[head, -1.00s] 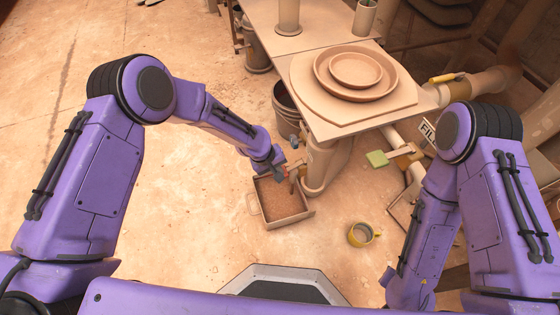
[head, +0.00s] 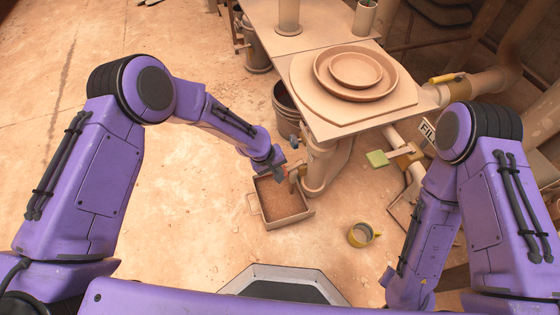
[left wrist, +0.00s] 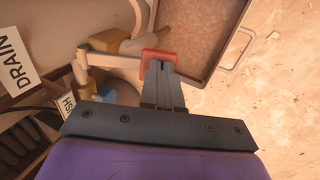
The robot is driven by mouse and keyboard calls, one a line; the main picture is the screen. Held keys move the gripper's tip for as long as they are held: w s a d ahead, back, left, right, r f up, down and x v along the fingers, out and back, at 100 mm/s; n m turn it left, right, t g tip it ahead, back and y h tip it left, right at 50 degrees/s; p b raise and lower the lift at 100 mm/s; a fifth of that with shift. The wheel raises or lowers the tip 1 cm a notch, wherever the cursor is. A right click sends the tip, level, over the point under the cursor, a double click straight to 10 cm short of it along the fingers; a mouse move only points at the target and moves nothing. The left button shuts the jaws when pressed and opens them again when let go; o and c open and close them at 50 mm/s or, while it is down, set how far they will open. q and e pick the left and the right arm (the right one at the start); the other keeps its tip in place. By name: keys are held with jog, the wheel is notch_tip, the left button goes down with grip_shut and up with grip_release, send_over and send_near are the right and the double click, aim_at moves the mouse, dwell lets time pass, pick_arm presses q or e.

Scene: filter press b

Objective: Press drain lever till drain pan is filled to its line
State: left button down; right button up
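The drain pan (head: 300,217) is a shallow rectangular pan on the floor under the press, holding brownish liquid. It also shows in the left wrist view (left wrist: 213,70) with a wire handle. I cannot make out its fill line. The drain lever has a pale arm and a red end (left wrist: 160,57), beside a DRAIN label (left wrist: 14,62). My left gripper (left wrist: 162,72) has its fingers together against the lever's red end. In the head view my left gripper (head: 279,168) is over the pan's back edge, partly hidden. My right gripper is out of view.
A table (head: 330,125) with round plates is above the press pipe (head: 322,170). A green-ended lever (head: 377,159) sticks out to the right. The floor at left is clear.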

pick_arm(q)
jog(key=shift+s+f, duration=0.2)
dwell(0.6)
jog(key=a+p+v, duration=0.1)
jog(key=p+v, duration=1)
jog(key=v, duration=1.3)
jog(key=shift+s+a, duration=0.25)
jog(key=shift+a, duration=0.05)
jog(key=shift+f, duration=0.15)
